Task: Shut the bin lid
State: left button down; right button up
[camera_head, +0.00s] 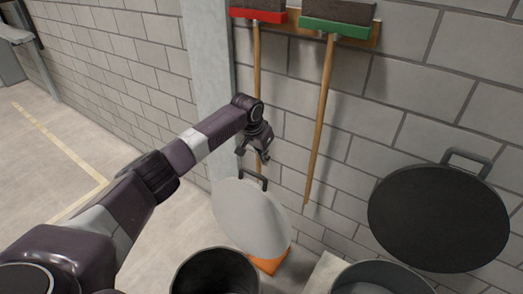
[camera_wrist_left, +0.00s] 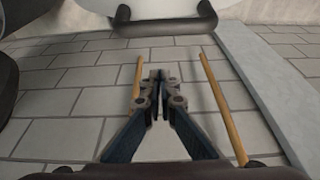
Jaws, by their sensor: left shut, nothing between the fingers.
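Two round bins stand with raised lids. The dark bin (camera_head: 215,272) at the bottom middle has a pale grey lid (camera_head: 250,220) tilted up behind it, with a handle (camera_head: 252,178) on its upper edge. The grey bin (camera_head: 380,277) at the right has a black lid (camera_head: 438,218) raised behind it. My left gripper (camera_head: 254,156) is shut and empty, close above the pale lid's handle. The left wrist view shows its fingertips (camera_wrist_left: 158,76) together, with the pale lid (camera_wrist_left: 110,16) and dark handle (camera_wrist_left: 165,37) beyond. Contact cannot be told. My right gripper is out of view.
A red-headed broom (camera_head: 257,70) and a green-headed broom (camera_head: 323,95) hang on the block wall behind the bins. A grey post (camera_head: 207,60) stands left of them. Something orange (camera_head: 270,263) lies beside the dark bin. The floor at the left is clear.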

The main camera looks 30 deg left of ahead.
pick_arm(q)
jog(key=s+p, duration=0.2)
jog(key=s+f, duration=0.1)
jog(key=shift+s+a+p, duration=0.25)
jog(key=shift+s+p, duration=0.1)
jog(key=shift+p, duration=0.05)
dwell(0.4)
